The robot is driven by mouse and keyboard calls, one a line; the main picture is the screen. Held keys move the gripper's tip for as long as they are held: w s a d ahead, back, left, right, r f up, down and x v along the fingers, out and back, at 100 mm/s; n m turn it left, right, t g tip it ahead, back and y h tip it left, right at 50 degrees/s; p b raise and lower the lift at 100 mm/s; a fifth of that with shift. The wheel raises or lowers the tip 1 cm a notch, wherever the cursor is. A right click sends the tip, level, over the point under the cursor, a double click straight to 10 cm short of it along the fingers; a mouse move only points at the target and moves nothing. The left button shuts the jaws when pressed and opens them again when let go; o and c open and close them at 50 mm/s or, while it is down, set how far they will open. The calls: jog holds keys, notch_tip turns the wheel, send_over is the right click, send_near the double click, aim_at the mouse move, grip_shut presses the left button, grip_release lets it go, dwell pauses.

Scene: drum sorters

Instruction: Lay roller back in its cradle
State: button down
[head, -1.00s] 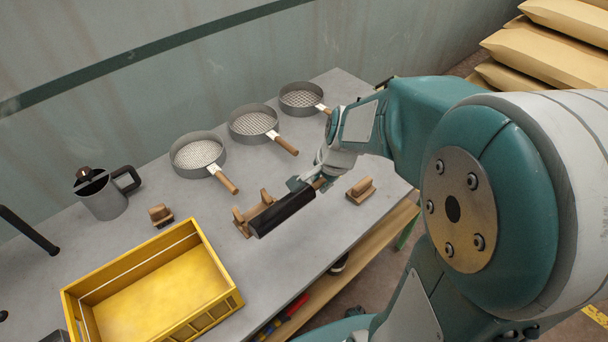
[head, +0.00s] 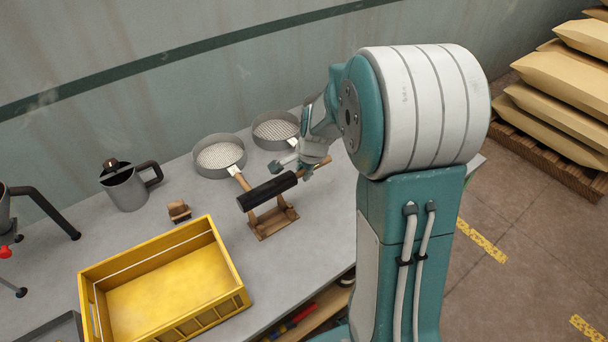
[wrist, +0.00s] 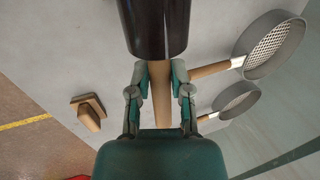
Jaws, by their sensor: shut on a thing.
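The roller (head: 268,190) has a black cylinder and a wooden handle. My gripper (head: 308,172) is shut on its handle, at the right end of the cylinder. In the wrist view the gripper (wrist: 161,78) has a finger on each side of the wooden handle, and the black cylinder (wrist: 153,25) points away at the top. The wooden cradle (head: 272,224) stands on the table, with its uprights under or just in front of the roller. The roller appears over the cradle; I cannot tell whether it touches it.
A yellow crate (head: 238,296) stands at the front left. Sieves (head: 219,170) with wooden handles lie behind the roller. A small brush (head: 179,210) and a grey jug (head: 125,188) stand to the left.

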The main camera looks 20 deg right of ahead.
jog(key=shift+f, duration=3.65)
jog(key=shift+c, duration=2.3)
grip_release()
jog(key=a+v, duration=0.1)
jog(key=v, duration=1.1)
jog(key=s+a+r+n+t, duration=0.1)
jog(key=s+a+r+n, duration=0.3)
jog(key=s+r+n, duration=0.2)
jog(key=s+a+r+n+t, duration=0.1)
jog(key=s+a+r+n, duration=0.4)
jog(key=s+n, duration=0.4)
jog(key=s+r, duration=0.1)
jog(key=s, duration=0.3)
jog(key=shift+s+a+r+n+h, duration=0.15)
jog(key=shift+s+r+n+h, duration=0.15)
jog(key=shift+r+n, duration=0.1)
